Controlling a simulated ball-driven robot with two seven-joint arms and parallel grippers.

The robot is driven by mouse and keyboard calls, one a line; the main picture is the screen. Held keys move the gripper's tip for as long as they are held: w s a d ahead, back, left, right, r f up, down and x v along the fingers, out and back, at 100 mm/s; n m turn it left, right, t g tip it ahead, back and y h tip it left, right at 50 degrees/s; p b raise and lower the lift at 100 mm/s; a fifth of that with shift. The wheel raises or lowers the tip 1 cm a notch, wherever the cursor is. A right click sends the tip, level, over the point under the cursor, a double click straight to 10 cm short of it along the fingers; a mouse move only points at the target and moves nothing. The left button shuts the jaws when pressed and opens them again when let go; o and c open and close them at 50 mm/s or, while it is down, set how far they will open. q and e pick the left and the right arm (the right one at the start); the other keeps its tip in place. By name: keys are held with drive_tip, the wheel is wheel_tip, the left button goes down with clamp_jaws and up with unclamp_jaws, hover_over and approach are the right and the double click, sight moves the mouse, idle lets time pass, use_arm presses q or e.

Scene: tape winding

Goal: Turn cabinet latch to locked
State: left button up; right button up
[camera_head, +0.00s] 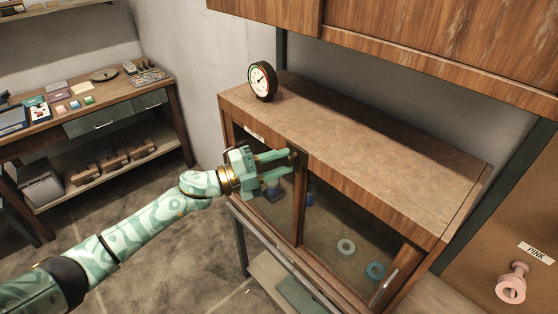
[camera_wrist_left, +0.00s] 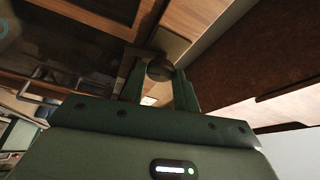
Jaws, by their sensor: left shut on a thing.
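The wooden cabinet (camera_head: 370,162) with glass-fronted doors stands in the middle of the head view. My left gripper (camera_head: 291,160) reaches its front at the top of the centre post, just under the top board. The gripper is shut on the latch, a small dark rounded knob (camera_wrist_left: 160,69) that shows between the two fingers in the left wrist view. In the head view the fingers mostly hide the latch. I cannot tell how far the latch is turned. My right gripper is in neither view.
A round dial clock (camera_head: 262,80) stands on the cabinet top. Behind the glass are a white ring (camera_head: 346,247) and a teal ring (camera_head: 376,271). A pink knob (camera_head: 511,285) under a "PINK" label is at right. A cluttered workbench (camera_head: 88,107) stands at left. Wooden cupboards (camera_head: 420,40) hang above.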

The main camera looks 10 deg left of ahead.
use_arm(q)
drive_tip(key=shift+m+g+y+p, duration=0.4)
drive_tip(key=shift+m+p, duration=0.15)
drive_tip(key=shift+m, duration=0.95)
drive_tip(key=o, duration=1)
drive_tip(key=shift+c, duration=0.2)
drive_tip(key=b+v, duration=0.3)
drive_tip(key=v, duration=1.3)
drive_tip(key=shift+a+b, duration=0.15)
drive_tip(key=shift+b, duration=0.2)
drive_tip(key=shift+s, duration=0.1)
